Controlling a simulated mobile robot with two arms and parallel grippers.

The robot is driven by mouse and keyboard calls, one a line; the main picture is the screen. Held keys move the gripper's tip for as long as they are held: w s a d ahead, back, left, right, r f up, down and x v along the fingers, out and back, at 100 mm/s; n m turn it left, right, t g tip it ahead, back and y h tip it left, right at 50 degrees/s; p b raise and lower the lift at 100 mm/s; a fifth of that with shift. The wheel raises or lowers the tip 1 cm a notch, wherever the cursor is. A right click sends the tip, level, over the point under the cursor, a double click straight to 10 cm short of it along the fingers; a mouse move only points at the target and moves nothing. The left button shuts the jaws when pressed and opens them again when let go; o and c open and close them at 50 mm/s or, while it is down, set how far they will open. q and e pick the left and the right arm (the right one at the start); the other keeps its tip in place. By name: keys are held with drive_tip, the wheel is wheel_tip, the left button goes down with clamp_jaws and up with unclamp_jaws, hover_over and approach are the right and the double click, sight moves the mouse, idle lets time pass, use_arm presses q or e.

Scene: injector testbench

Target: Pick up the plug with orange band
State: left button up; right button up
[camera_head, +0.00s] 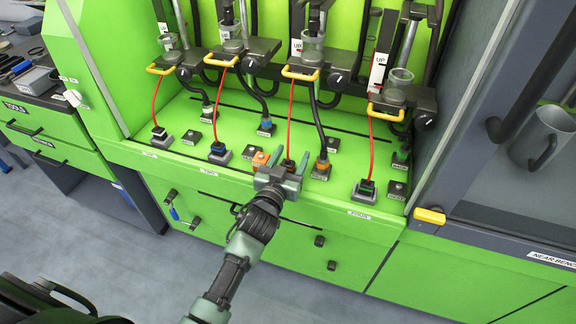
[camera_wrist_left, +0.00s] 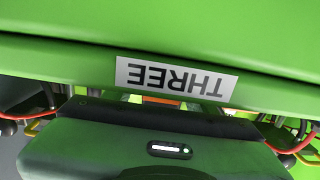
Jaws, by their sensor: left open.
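My left gripper (camera_head: 289,160) is open at the front edge of the green bench, in front of the third station. An orange-topped block (camera_head: 260,159) sits just left of its left finger. A plug on a thin red cable (camera_head: 288,164) shows between the fingers, partly hidden; its band colour is unclear. A plug with an orange band (camera_head: 322,164) on a thick black cable stands right of the gripper. In the left wrist view, a sliver of orange (camera_wrist_left: 160,100) shows behind the gripper body. My right gripper is not in view.
Blue-banded plugs (camera_head: 217,148) stand to the left, and a green-banded plug (camera_head: 367,187) stands to the right. Red and black cables hang above. A label reading THREE (camera_wrist_left: 175,78) is on the bench front. A grey mug (camera_head: 545,137) stands at far right.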

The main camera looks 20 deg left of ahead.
use_arm(q)
clamp_jaws()
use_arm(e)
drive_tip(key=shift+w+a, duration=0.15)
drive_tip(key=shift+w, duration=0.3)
use_arm(q)
wheel_tip(320, 180, up, 10)
drive_tip(key=p, duration=0.1)
drive_tip(key=shift+p, duration=0.35)
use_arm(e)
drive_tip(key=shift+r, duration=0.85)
